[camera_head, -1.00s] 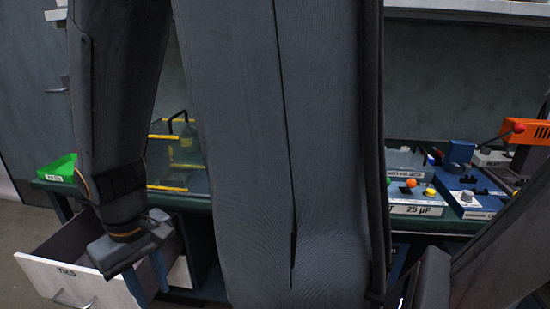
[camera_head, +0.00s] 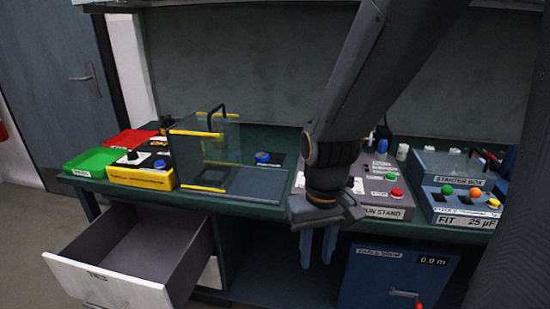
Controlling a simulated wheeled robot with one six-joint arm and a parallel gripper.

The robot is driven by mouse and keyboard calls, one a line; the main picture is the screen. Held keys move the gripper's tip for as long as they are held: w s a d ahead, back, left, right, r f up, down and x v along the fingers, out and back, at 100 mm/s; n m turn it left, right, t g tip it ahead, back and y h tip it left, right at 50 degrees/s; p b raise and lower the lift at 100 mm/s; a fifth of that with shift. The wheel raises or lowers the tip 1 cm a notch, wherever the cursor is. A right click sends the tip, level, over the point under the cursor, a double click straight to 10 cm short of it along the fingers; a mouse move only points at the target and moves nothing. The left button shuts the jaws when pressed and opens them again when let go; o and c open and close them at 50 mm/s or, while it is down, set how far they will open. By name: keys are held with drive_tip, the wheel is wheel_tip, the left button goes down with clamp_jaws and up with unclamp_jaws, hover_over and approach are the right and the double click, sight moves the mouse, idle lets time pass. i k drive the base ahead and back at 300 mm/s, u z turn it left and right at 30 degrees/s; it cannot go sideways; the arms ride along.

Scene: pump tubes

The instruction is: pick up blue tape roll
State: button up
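A small blue round thing (camera_head: 262,157), which looks like the blue tape roll, sits on the bench on or beside a dark labelled patch. It is just right of a clear guard box with yellow edges. My gripper (camera_head: 318,248) hangs fingers down at the bench's front edge, lower and to the right of the blue thing and apart from it. Its two fingers are apart with nothing seen between them.
The clear guard box (camera_head: 205,158) has a black handle. A drawer (camera_head: 110,285) stands open below the bench on the left. The run stand (camera_head: 385,205) and starter box (camera_head: 458,195) are at the right. A green tray (camera_head: 90,162) lies at the left.

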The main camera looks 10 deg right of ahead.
sight(257, 157)
drive_tip(key=u, duration=1.6)
drive_tip(key=i, duration=1)
drive_tip(key=z, duration=1)
